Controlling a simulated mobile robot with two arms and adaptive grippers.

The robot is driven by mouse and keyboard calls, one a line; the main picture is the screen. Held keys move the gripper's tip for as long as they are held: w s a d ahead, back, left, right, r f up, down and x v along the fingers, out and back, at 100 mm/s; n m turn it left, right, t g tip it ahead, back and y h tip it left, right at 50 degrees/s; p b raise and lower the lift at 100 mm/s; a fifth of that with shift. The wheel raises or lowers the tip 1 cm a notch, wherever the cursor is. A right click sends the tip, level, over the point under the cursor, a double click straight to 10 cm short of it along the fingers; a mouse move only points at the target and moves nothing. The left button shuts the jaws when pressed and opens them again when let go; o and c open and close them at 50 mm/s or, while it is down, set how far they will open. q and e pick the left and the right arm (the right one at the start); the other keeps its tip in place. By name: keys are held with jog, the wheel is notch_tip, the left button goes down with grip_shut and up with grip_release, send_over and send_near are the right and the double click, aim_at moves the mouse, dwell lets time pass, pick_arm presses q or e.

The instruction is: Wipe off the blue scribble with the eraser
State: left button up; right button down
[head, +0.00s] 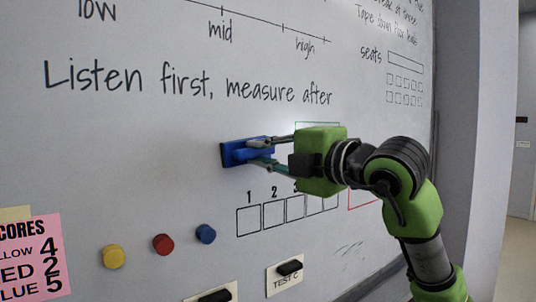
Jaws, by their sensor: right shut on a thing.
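The eraser (232,153) is a blue block with a darker face, held against or very close to the whiteboard (130,130). My right gripper (260,152) is shut on the eraser's raised grip, with the arm coming in from the right. I cannot tell whether the eraser's face touches the board. No blue scribble shows in this view; it may be hidden behind the eraser or gripper, or be out of the picture. My left gripper is not in view.
Yellow (113,257), red (163,244) and blue (205,234) round magnets sit below the eraser. Dark markers rest on labelled holders, one reading "TEST C" (286,280). A pink scores note (32,258) is at lower left. Black writing and numbered boxes surround the eraser.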

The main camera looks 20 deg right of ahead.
jog(key=shift+d, duration=0.15)
jog(key=shift+s+d+f+b, duration=0.15)
jog(key=shift+s+d+b, duration=0.05)
jog(key=shift+s+b, duration=0.4)
jog(key=shift+a+b+v, duration=0.15)
jog(key=shift+b+v, duration=0.15)
jog(key=shift+v, duration=0.85)
jog(key=shift+a+b+v, duration=0.1)
jog(key=shift+b+v, duration=0.2)
jog(key=shift+v, duration=0.85)
jog(key=shift+s, duration=0.15)
jog(key=b+v, duration=0.1)
jog(key=v, duration=0.2)
jog(key=shift+a, duration=0.1)
